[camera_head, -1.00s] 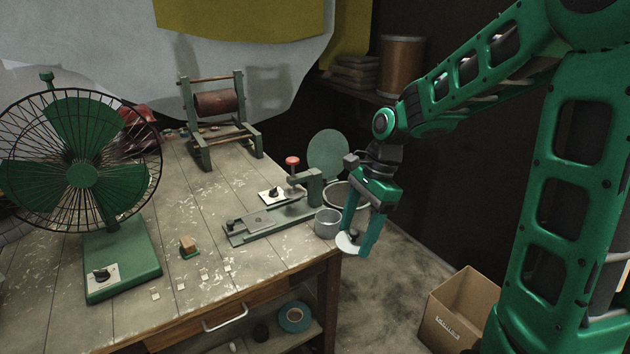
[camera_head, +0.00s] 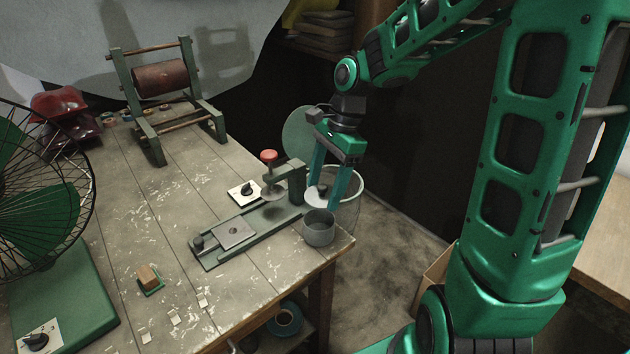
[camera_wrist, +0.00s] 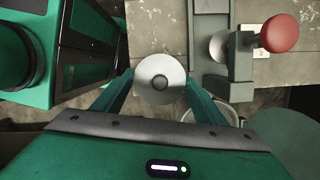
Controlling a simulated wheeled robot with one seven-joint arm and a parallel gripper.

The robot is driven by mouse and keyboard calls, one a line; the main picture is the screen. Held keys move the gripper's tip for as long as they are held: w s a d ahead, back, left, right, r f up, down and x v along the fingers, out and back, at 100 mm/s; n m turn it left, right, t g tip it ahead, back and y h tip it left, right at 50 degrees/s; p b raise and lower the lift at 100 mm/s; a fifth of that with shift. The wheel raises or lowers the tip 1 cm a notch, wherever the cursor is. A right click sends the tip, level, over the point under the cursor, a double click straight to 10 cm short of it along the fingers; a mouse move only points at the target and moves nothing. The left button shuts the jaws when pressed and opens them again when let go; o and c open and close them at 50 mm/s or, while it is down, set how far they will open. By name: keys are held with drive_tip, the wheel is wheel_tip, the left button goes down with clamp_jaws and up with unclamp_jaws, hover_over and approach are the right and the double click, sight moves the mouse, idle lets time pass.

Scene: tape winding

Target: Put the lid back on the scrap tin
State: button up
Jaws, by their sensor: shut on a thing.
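The scrap tin (camera_head: 320,233) is a small grey open cylinder standing upright at the table's right corner, beside the green press. My gripper (camera_head: 323,198) is shut on the lid (camera_head: 314,197), a pale round disc with a small knob. In the head view, the lid appears just above and behind the tin's rim, apart from its open top. In the wrist view, the lid (camera_wrist: 150,75) sits between my fingers (camera_wrist: 160,90), seen face-on with its knob in the middle. I cannot make out the tin in that view; the lid may hide it.
The press (camera_head: 292,188) with a red knob stands left of the tin; it also shows close by in the wrist view (camera_wrist: 240,60). A wire bin (camera_head: 350,198) and a green disc (camera_head: 298,135) are behind. A fan (camera_head: 50,290) stands at the left.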

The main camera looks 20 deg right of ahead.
drive_tip(key=shift+x, duration=1.4)
drive_tip(key=shift+f, duration=1.65)
drive_tip(key=shift+f, duration=0.15)
idle(0.3)
drive_tip(key=o, duration=1.4)
drive_tip(key=shift+o, duration=0.2)
